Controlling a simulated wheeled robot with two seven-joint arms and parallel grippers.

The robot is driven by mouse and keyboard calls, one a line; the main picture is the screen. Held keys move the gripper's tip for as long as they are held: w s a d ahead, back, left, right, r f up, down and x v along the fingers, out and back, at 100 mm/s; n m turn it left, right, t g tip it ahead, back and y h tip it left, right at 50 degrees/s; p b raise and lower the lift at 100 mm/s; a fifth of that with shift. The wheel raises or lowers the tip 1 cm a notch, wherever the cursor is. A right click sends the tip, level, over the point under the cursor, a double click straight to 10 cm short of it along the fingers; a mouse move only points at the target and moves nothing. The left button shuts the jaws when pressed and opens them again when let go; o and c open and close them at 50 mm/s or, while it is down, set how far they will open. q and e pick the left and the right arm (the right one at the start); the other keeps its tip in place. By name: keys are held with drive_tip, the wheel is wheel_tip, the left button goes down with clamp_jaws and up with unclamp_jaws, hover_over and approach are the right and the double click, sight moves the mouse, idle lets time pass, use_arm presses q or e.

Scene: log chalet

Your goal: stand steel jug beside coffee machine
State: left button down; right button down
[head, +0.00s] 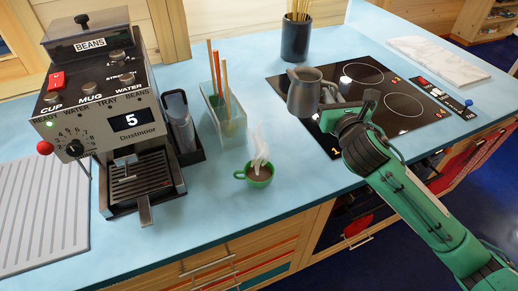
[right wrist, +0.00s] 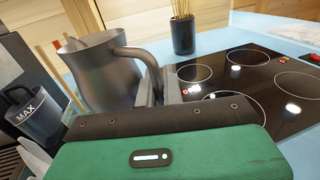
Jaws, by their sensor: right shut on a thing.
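The grey steel jug (head: 303,94) is at the left part of the black hob and looks about upright. I cannot tell whether its base is clear of the surface. My right gripper (head: 333,98) is shut on the jug's handle, at the jug's right side. In the right wrist view the jug (right wrist: 103,75) fills the upper left, with its handle between the gripper fingers (right wrist: 157,88). The coffee machine (head: 105,105) stands at the left of the blue counter, well apart from the jug. My left gripper is not in view.
A green cup of steaming coffee (head: 259,177) stands right of the machine. A dark pot (head: 296,38) stands at the back. Counter between cup and hob is clear.

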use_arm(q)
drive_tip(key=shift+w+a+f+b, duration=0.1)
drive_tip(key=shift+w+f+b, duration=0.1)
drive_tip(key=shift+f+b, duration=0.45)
use_arm(e)
wheel_tip(320, 180, down, 20)
drive_tip(key=shift+w+r, duration=0.1)
drive_tip(key=shift+r, duration=0.15)
drive_tip(key=c, duration=2)
unclamp_jaws()
drive_tip(key=shift+f, duration=0.2)
drive_tip(key=o, duration=0.5)
drive_tip(key=shift+c, duration=0.2)
